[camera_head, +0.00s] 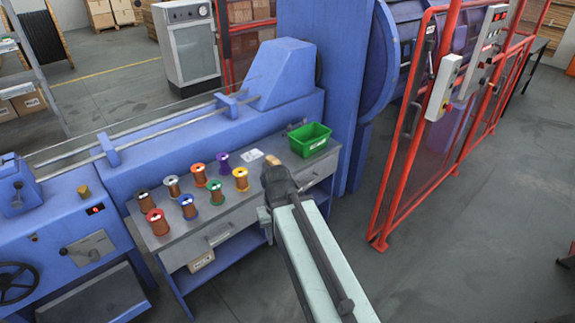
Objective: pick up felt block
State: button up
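A small tan block (272,159), which looks like the felt block, shows at the far end of my gripper (273,168) on the grey workbench top. My arm reaches in from the bottom of the picture over the bench's right part. The dark gripper body covers the near side of the tan block. I cannot tell whether the fingers are around the block or only behind it, nor whether it rests on the bench. The fingertips are not clearly visible.
Several wire spools (199,174) in different colours stand on the left and middle of the bench (215,216). A white card (251,155) lies left of the tan block. A green bin (309,139) stands at the back right. The blue machine (175,135) rises behind; red guard fencing (390,190) stands right.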

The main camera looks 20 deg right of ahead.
aim_at(271, 161)
jog(key=z, duration=0.25)
jog(key=i, duration=1.6)
jog(key=u, duration=1.3)
jog(key=k, duration=0.8)
jog(key=u, duration=0.35)
jog(key=i, duration=1)
